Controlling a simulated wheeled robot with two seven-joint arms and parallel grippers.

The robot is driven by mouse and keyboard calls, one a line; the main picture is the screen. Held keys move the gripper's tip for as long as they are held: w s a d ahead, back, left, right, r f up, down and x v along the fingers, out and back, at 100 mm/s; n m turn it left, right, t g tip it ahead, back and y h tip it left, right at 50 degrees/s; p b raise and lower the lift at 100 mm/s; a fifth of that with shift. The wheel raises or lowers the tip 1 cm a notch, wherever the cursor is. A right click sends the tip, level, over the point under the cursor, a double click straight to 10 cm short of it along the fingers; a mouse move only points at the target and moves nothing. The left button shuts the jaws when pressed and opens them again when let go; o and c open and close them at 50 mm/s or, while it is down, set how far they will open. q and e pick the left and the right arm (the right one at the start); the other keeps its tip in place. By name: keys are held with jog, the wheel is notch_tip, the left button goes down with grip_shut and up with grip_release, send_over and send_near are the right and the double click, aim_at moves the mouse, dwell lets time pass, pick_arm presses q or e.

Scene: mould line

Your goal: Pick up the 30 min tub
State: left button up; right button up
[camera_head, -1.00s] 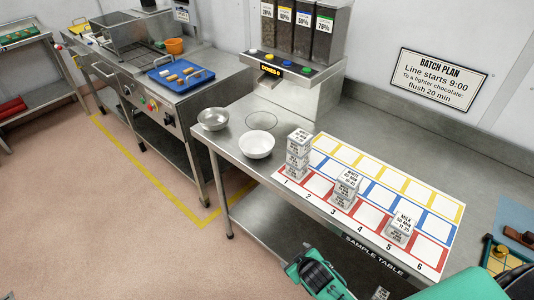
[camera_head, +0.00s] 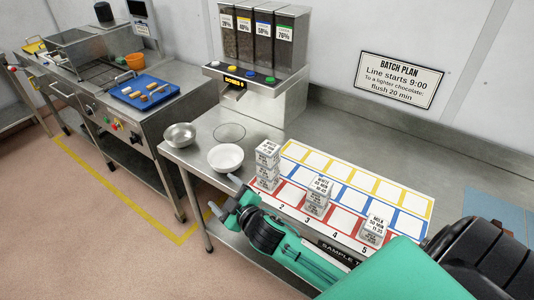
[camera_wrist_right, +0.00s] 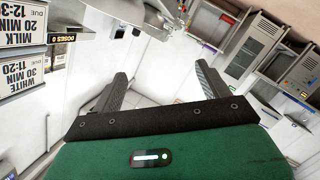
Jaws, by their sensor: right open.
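A white tub labelled 30 MIN (camera_wrist_right: 22,85) shows at the left edge of the right wrist view, its text upside down. Beside it, a label reads MILK 20 MIN (camera_wrist_right: 20,28). In the head view, small labelled tubs stand in a left stack (camera_head: 267,168), a middle stack (camera_head: 318,197) and a right stack (camera_head: 374,226); I cannot read which holds the 30 min tub. My right gripper (camera_head: 227,199) is open at the table's front edge, left of and apart from the left stack. Its spread fingers (camera_wrist_right: 160,85) have nothing between them. My left gripper is out of view.
The sample mat (camera_head: 348,196) has numbered, coloured squares, many bare. A white bowl (camera_head: 226,158) and a metal bowl (camera_head: 180,136) stand left of the stacks, near my gripper. The doser (camera_head: 257,50) stands behind. A batch plan sign (camera_head: 400,80) hangs on the wall.

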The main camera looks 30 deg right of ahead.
jog(key=w+a+r+n+g+y, duration=0.1)
jog(key=a+r+n+y, duration=0.4)
jog(key=r+n+y, duration=0.3)
jog(key=w+a+r+n+g+y, duration=0.1)
jog(key=w+a+r+n+y, duration=0.1)
jog(key=a+r+n+y, duration=0.55)
jog(key=n+g+h+p, duration=0.1)
jog(key=n+g+h, duration=1.3)
jog(key=n+h, duration=0.3)
send_near(269, 148)
jog(key=shift+m+h, duration=0.25)
jog(key=shift+m, duration=0.2)
jog(key=f+p, duration=0.1)
jog(key=f, duration=0.2)
jog(key=f+p, duration=0.1)
jog(key=f, duration=0.1)
jog(key=shift+a+f, duration=0.2)
jog(key=shift+f, duration=0.2)
jog(key=shift+w+f+p, duration=0.1)
jog(key=shift+f+p, duration=0.35)
jog(key=shift+p, duration=0.25)
notch_tip(269, 148, down, 4)
jog(key=shift+w+p, duration=0.1)
jog(key=shift+p, duration=1.1)
jog(key=shift+f, duration=0.35)
jog(key=c, duration=1.1)
